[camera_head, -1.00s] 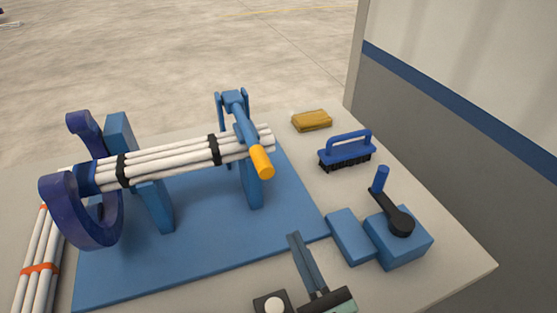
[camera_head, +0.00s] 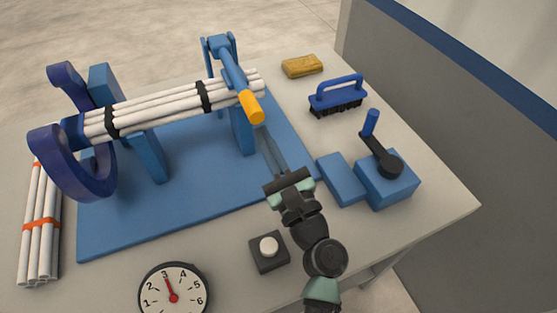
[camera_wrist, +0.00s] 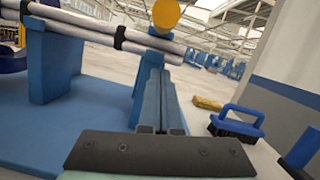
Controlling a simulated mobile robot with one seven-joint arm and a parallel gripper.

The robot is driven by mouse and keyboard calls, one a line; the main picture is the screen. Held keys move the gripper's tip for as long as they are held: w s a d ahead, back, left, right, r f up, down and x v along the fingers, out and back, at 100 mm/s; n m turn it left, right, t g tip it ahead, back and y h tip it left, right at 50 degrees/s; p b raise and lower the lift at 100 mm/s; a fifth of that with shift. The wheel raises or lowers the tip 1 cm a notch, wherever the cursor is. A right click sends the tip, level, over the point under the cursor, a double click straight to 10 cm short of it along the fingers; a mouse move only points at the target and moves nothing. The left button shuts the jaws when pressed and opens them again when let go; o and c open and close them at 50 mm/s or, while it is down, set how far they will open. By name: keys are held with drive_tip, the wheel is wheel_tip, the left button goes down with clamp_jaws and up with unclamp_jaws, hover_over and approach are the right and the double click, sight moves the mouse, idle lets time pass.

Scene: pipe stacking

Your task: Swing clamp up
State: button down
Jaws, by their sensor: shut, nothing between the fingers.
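The clamp (camera_head: 232,74) is a blue lever with an orange-yellow handle (camera_head: 252,107). It lies across the right end of a bundle of white pipes (camera_head: 160,109), its handle pointing toward the front. The handle end also shows at the top of the wrist view (camera_wrist: 166,14). My gripper (camera_head: 266,138) is shut and empty. In the head view its fingertips are just below and right of the handle, by the right blue support (camera_head: 241,135). In the wrist view the closed fingers point at the support under the handle; I cannot tell whether they touch it.
A crank box (camera_head: 388,182), brush (camera_head: 338,96) and yellow sponge (camera_head: 302,66) stand at right. A button box (camera_head: 268,250) and dial (camera_head: 173,296) are in front.

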drive_tip(key=shift+s+a+r+p, duration=0.15)
drive_tip(key=shift+r+p, duration=0.15)
drive_tip(key=shift+r, duration=0.6)
drive_tip(key=shift+s+a+r+p, duration=0.1)
drive_tip(key=shift+r+p, duration=0.2)
drive_tip(key=shift+r, duration=0.6)
drive_tip(key=shift+r+p, duration=0.15)
drive_tip(key=shift+p, duration=0.15)
